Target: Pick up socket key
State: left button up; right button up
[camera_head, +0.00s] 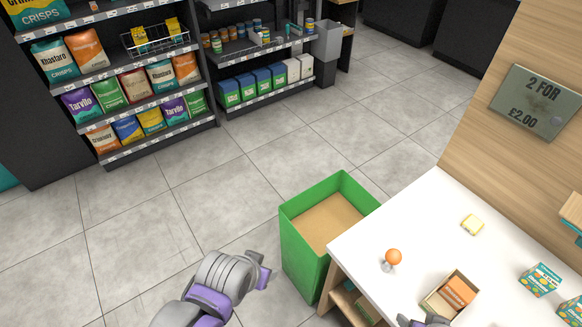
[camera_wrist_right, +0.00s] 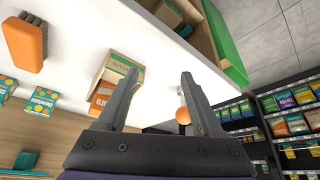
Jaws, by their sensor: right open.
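I cannot pick out a socket key for certain. A round orange knob on a short grey stem (camera_head: 393,257) stands on the white counter (camera_head: 440,215); it also shows in the right wrist view (camera_wrist_right: 183,116), partly behind a finger. Whether it is the key, I cannot tell. My right gripper (camera_head: 425,321) is at the bottom edge of the head view, in front of an open carton. In the right wrist view its two fingers (camera_wrist_right: 160,78) are apart with nothing held between them. My left gripper (camera_head: 264,271) is over the floor, left of the green bin; its jaw opening is unclear.
An open carton (camera_head: 431,303) with an orange pack (camera_head: 458,292), a yellow block (camera_head: 472,224) and teal boxes (camera_head: 540,279) are on the counter. An orange brush (camera_wrist_right: 25,43) shows in the wrist view. A green bin (camera_head: 303,250) adjoins the counter. Shelves stand behind.

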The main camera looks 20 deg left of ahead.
aim_at(393, 256)
jog(key=k, duration=0.6)
jog(key=k+u, duration=0.15)
jog(key=u, duration=4.95)
jog(key=i+j+u, duration=0.15)
jog(key=i+j, duration=0.2)
jog(key=i+j+u, duration=0.1)
jog(key=i+j, duration=0.2)
jog(key=i, duration=0.2)
